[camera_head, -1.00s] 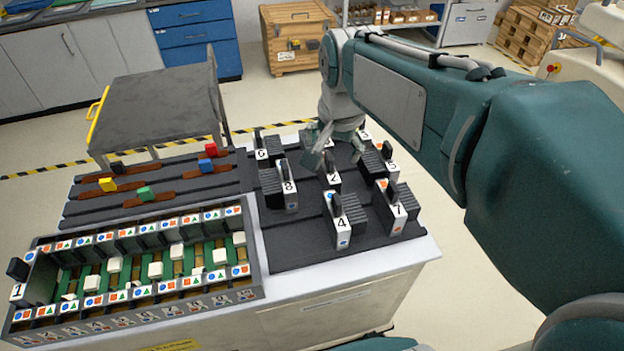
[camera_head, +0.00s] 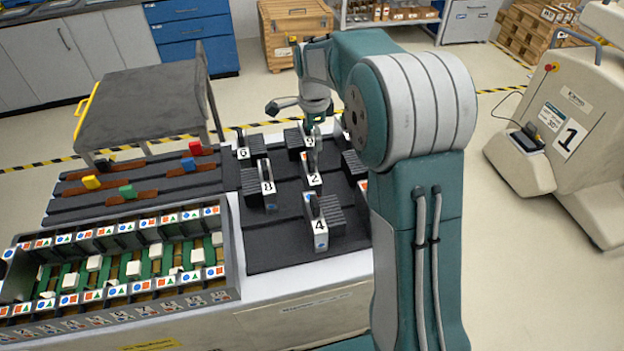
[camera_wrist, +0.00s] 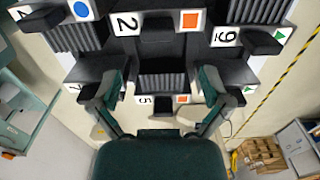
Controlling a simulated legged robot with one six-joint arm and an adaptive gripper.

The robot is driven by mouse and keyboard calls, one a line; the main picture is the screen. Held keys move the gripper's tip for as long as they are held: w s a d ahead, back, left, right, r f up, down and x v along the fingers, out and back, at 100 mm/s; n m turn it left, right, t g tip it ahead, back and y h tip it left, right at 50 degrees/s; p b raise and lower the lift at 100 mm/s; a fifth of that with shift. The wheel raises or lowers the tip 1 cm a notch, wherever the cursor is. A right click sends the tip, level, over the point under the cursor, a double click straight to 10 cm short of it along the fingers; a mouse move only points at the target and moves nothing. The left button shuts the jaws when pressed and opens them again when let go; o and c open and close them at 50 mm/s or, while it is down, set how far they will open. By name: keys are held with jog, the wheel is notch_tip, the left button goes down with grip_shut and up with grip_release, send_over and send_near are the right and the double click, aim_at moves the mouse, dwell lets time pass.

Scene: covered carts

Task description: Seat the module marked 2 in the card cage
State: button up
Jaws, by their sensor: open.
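The module marked 2 (camera_head: 314,180) stands upright in the dark rack (camera_head: 280,235), with a dark handle on top. In the wrist view its white label with the 2 and an orange square (camera_wrist: 128,22) is at the top. My gripper (camera_head: 312,138) is just behind it in the head view. In the wrist view my gripper (camera_wrist: 160,82) has its fingers apart, with another module (camera_wrist: 157,84) seen between them; its number is hard to read. The card cage (camera_head: 236,262) is at lower left, with green guides and white blocks inside and coloured shape labels along both edges.
Modules marked 8 (camera_head: 268,187), 4 (camera_head: 320,228) and 6 (camera_head: 243,153) stand close around module 2. Coloured blocks lie on a dark mat (camera_head: 145,205) to the left. A covered cart (camera_head: 145,95) is behind. My arm hides the rack's right side.

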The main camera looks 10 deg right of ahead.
aim_at(309, 156)
jog(key=f, duration=0.3)
jog(key=a+f, duration=0.1)
jog(key=f, duration=0.2)
jog(key=shift+s+a+f, duration=0.1)
jog(key=shift+f, duration=0.1)
jog(key=shift+d+f, duration=0.2)
jog(key=shift+f, duration=0.2)
jog(key=shift+a, duration=0.1)
grip_shut()
